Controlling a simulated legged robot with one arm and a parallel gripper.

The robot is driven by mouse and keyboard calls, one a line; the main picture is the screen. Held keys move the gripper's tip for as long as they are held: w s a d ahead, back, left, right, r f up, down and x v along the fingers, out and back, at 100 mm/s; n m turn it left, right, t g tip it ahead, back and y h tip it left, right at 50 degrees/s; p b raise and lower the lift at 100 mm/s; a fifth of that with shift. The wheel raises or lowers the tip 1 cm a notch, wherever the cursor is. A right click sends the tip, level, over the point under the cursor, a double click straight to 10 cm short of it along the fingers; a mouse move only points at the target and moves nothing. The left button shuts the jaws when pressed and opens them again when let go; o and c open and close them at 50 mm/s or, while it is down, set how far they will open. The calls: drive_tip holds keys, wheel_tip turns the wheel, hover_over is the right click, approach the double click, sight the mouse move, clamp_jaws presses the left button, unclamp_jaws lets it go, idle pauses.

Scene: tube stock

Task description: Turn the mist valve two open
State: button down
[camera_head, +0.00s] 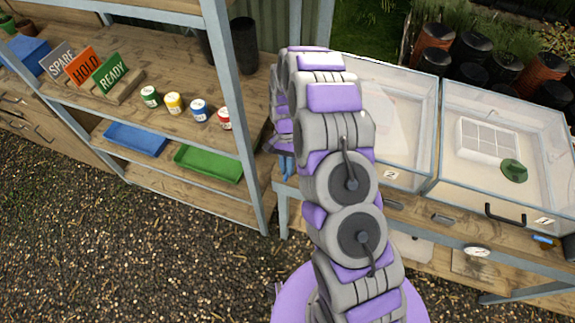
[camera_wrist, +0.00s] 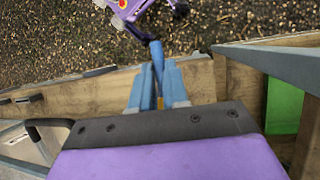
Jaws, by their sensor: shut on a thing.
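In the wrist view my gripper (camera_wrist: 158,73) has its light-blue fingers closed around a narrow darker-blue lever (camera_wrist: 156,51), which I take to be the mist valve handle. The lever's end sticks out beyond the fingertips, beside the wooden bench front. Its valve body is hidden by the fingers and my wrist. In the head view my arm covers most of the spot, and only a bit of my gripper (camera_head: 287,166) shows at the left end of the bench. The lever's marking and angle cannot be read. A similar small blue piece (camera_head: 543,239) sits on the bench front at far right.
Two clear-lidded propagator boxes (camera_head: 436,185) stand on the bench, the right one with a black handle (camera_head: 505,216). A shelf rack (camera_head: 254,190) stands close at left, holding a green tray (camera_head: 208,164). Gravel floor is open in front.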

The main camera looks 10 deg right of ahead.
drive_tip(key=c, duration=1.1)
unclamp_jaws()
drive_tip(key=shift+a, duration=0.15)
drive_tip(key=shift+p+v, duration=0.75)
drive_tip(key=shift+v, duration=7.9)
drive_tip(key=shift+a, duration=0.15)
